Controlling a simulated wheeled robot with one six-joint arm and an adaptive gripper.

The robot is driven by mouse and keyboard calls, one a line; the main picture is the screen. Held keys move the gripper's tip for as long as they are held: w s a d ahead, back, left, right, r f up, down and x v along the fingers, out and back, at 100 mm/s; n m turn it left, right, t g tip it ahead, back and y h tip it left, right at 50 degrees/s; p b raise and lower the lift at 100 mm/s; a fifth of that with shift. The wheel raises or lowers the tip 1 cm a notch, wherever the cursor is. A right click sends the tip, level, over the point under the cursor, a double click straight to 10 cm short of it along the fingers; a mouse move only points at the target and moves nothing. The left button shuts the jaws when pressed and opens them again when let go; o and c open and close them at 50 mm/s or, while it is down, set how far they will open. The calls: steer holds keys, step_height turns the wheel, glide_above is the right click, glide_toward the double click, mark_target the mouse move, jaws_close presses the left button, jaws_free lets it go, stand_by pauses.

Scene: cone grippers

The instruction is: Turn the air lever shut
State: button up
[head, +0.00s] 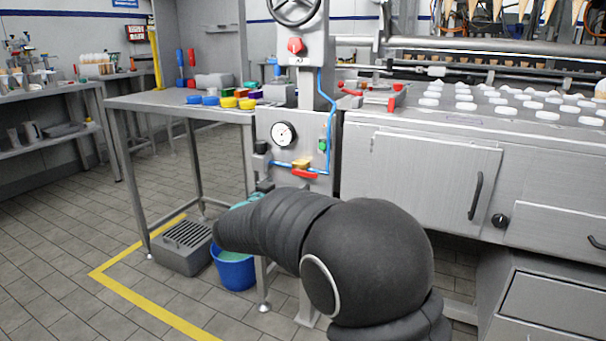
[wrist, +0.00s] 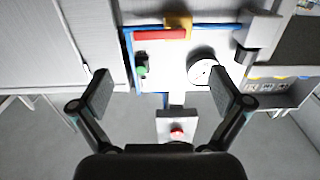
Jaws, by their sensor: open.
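The air lever (head: 305,174) is a red handle on a brass valve (head: 301,163) in the blue air line of the grey panel. The lever lies about level, along the horizontal run of the line. In the wrist view, which looks upside down, the red lever (wrist: 160,34) is near the top, beside the brass valve body (wrist: 178,21). My gripper (wrist: 161,92) is open, with its fingers wide apart and nothing between them. It faces the panel, apart from the lever. In the head view my arm mostly hides the gripper.
A round gauge (head: 284,134) and a green part (head: 323,145) sit close to the valve on the panel. A red knob (head: 295,45) is higher on the column. A side table (head: 165,101) stands left, with a blue bucket (head: 235,274) below. A cabinet (head: 425,180) stands right.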

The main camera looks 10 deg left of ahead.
mark_target(304, 172)
steer(key=x, duration=0.9)
steer(key=shift+s, duration=0.1)
steer(key=c, duration=1)
